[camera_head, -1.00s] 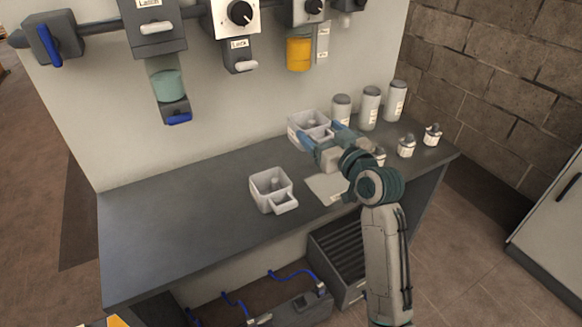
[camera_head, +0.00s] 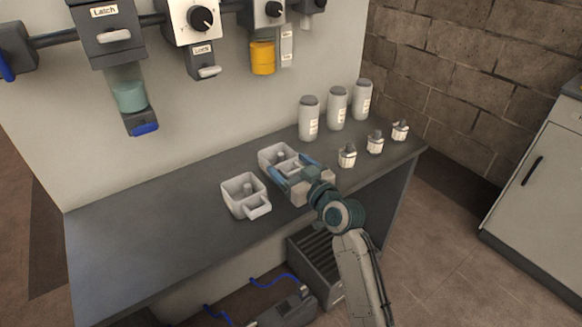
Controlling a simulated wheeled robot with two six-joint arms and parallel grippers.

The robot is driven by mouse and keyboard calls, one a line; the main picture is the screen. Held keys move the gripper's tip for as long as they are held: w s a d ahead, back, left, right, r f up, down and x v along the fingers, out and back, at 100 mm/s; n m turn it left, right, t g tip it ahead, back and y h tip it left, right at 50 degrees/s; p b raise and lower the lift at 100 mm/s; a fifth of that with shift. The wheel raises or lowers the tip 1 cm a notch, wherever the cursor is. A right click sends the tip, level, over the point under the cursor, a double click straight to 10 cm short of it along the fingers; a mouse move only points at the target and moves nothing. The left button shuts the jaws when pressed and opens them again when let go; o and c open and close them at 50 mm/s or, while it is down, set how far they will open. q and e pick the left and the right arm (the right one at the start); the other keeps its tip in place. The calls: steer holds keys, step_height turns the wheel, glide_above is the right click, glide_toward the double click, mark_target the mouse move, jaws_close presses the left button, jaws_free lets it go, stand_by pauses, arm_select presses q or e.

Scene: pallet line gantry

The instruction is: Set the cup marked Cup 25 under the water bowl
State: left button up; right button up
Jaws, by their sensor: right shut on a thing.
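My right gripper (camera_head: 290,168) is shut on a white square cup (camera_head: 266,157). Its blue fingers lie on either side of the cup's front part. I cannot tell whether the cup touches the counter. A second white square cup (camera_head: 231,188) with a front lip stands to its left and nearer. No number is readable on either cup, so I cannot tell which is Cup 25. On the wall hang a clear container with teal contents (camera_head: 130,97) under a Latch unit and a yellow container (camera_head: 262,58). I cannot tell which is the water bowl. My left gripper is out of view.
Several grey capped bottles (camera_head: 308,120) and small white labelled pots (camera_head: 347,156) stand at the counter's right end. The dark counter (camera_head: 140,215) is clear at left. A Lock unit (camera_head: 201,62) and dials hang above. A slatted crate (camera_head: 308,262) sits below.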

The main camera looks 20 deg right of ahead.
steer(key=o, duration=1.1)
steer(key=shift+f, duration=0.1)
steer(key=shift+o, duration=0.2)
